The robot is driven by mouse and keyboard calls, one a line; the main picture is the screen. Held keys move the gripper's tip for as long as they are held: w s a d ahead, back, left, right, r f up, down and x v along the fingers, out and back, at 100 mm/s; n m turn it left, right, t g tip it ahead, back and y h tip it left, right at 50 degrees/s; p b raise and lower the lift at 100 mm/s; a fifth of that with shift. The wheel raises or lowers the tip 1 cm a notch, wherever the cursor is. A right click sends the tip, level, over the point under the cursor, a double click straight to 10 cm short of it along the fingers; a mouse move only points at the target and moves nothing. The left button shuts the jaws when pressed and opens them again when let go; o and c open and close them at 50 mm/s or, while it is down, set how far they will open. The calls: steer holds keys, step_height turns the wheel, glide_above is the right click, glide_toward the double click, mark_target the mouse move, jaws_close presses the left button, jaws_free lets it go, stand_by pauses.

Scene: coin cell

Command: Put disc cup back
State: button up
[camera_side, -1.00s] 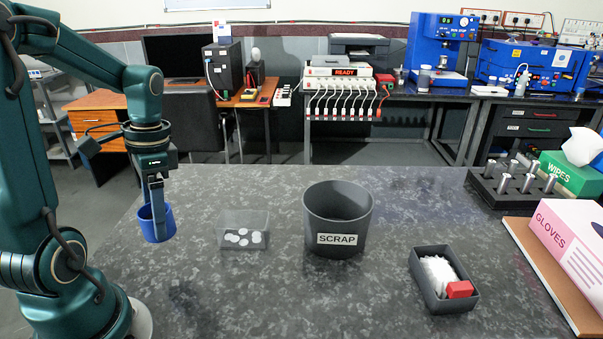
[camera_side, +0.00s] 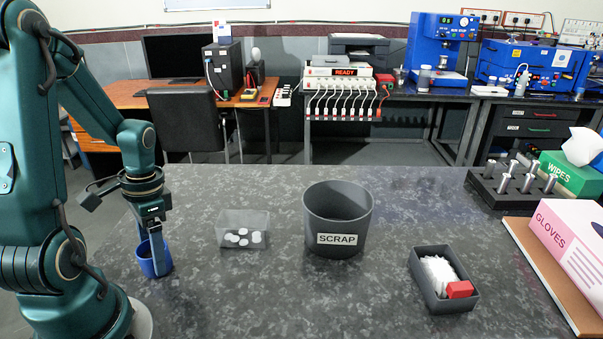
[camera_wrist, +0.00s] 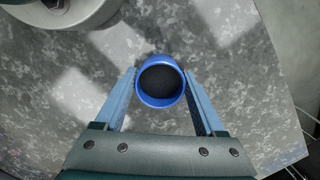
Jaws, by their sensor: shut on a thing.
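The disc cup is a small blue cup with a dark inside (camera_side: 146,264). It is upright at the left of the speckled grey worktop, near my arm's base. My gripper (camera_side: 155,262) points down with its fingers on either side of the cup, shut on it. In the wrist view the cup (camera_wrist: 161,98) sits between the two blue fingers of my gripper (camera_wrist: 160,88), and no discs show inside. I cannot tell for sure whether its bottom touches the worktop.
A clear box with several white discs (camera_side: 232,246) stands right of the cup. Beyond it are a grey scrap bin (camera_side: 358,215) and a dark tray (camera_side: 436,304) holding white and red items. A pink gloves box (camera_side: 570,240) stands at the right. The worktop's front middle is clear.

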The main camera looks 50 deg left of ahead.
steer(key=shift+f, duration=0.15)
steer(key=o, duration=1.3)
step_height(320, 180, up, 12)
steer(key=w, duration=0.2)
steer(key=d+t, duration=0.2)
steer(key=d, duration=0.3)
steer(key=w+d+r+t, duration=0.1)
steer(key=d+t, duration=0.2)
steer(key=d, duration=0.2)
steer(key=d+r+t, duration=0.1)
steer(key=d+t, duration=0.1)
steer(key=d, duration=0.3)
steer(key=shift+w+d+r, duration=0.1)
steer(key=shift+w+d, duration=0.15)
steer(key=shift+d, duration=0.05)
